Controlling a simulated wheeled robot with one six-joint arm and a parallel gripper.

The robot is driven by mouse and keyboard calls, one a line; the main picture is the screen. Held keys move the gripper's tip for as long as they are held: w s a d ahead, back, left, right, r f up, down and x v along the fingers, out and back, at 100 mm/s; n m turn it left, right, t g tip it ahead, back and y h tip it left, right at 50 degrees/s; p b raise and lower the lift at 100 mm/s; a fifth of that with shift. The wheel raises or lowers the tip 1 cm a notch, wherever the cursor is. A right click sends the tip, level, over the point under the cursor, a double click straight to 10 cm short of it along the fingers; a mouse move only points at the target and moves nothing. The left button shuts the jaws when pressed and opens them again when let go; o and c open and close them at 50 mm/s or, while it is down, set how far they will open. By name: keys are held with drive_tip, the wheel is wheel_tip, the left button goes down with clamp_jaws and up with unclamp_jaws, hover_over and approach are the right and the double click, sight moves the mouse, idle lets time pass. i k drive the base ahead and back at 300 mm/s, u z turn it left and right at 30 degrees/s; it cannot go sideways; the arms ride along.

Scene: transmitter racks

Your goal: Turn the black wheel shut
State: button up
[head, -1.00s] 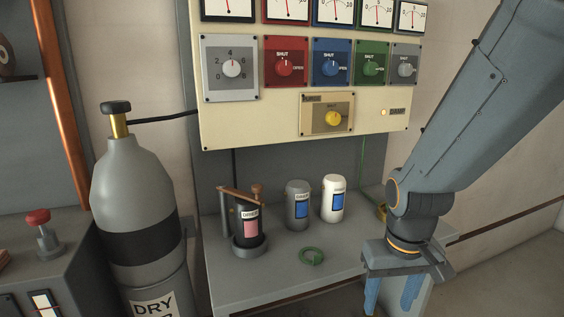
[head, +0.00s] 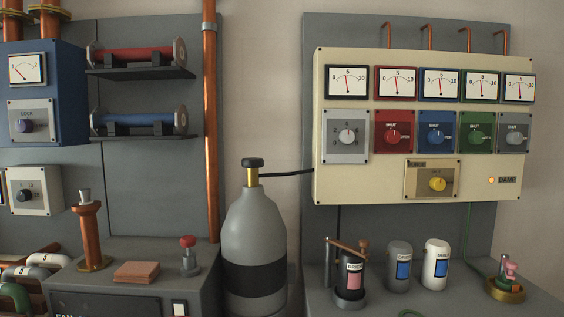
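The black wheel (head: 252,162) is the small dark handwheel on top of the brass valve (head: 252,177) of a grey gas cylinder (head: 255,225). The cylinder stands upright in the gap between two grey benches and has a dark band around it. A thin black hose runs from the valve to the right, to the cream panel (head: 326,185). Nothing touches the wheel. How far the wheel is turned cannot be told. My gripper is not in view.
The right bench holds a black canister (head: 351,276), a grey canister (head: 399,265) and a white canister (head: 435,264). A red-topped knob (head: 188,255) stands on the left bench near the cylinder. A copper pipe (head: 210,120) rises behind, left of the cylinder.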

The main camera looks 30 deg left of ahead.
sight(251, 163)
drive_tip(key=z, duration=0.3)
drive_tip(key=k, duration=0.7)
drive_tip(key=u, duration=0.85)
drive_tip(key=i, duration=1)
drive_tip(key=u, duration=1.05)
